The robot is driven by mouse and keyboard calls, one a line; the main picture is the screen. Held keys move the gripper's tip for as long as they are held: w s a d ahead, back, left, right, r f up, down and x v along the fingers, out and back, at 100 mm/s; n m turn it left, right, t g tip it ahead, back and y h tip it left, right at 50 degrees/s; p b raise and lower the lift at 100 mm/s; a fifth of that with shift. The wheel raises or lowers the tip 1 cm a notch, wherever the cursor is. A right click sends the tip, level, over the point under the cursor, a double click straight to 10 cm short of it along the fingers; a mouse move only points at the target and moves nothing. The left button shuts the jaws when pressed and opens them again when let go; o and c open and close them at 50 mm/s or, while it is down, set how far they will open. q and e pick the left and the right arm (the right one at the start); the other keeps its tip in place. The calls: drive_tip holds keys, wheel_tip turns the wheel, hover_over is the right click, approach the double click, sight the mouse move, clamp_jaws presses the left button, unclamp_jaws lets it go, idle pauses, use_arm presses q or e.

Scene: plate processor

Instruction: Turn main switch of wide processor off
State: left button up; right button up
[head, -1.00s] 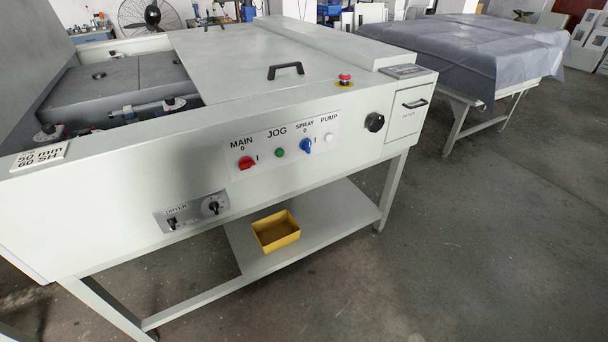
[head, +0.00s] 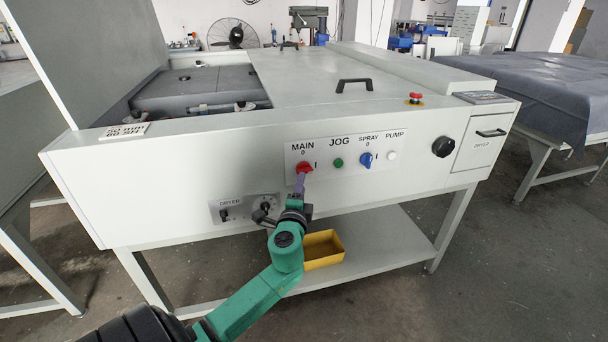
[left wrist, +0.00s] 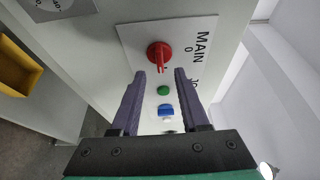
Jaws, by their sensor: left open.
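The wide processor (head: 180,170) is a long pale-grey machine with a control panel on its front. The red main switch (head: 304,168) sits at the left of the panel, under the word MAIN and a 0. In the left wrist view the red switch (left wrist: 159,53) has its handle pointing along the gap between my fingers. My left gripper (head: 301,180) is at the panel just below the switch. Contact cannot be told. My right gripper is out of view.
Beside the main switch are the green JOG button (head: 338,163), the blue SPRAY switch (head: 366,160) and the white PUMP button (head: 392,156). A yellow bin (head: 323,250) stands on the shelf below.

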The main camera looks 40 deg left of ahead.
sight(304, 170)
use_arm(q)
drive_tip(key=x, duration=0.5)
drive_tip(key=shift+w+a, duration=0.15)
drive_tip(key=shift+w, duration=0.15)
clamp_jaws()
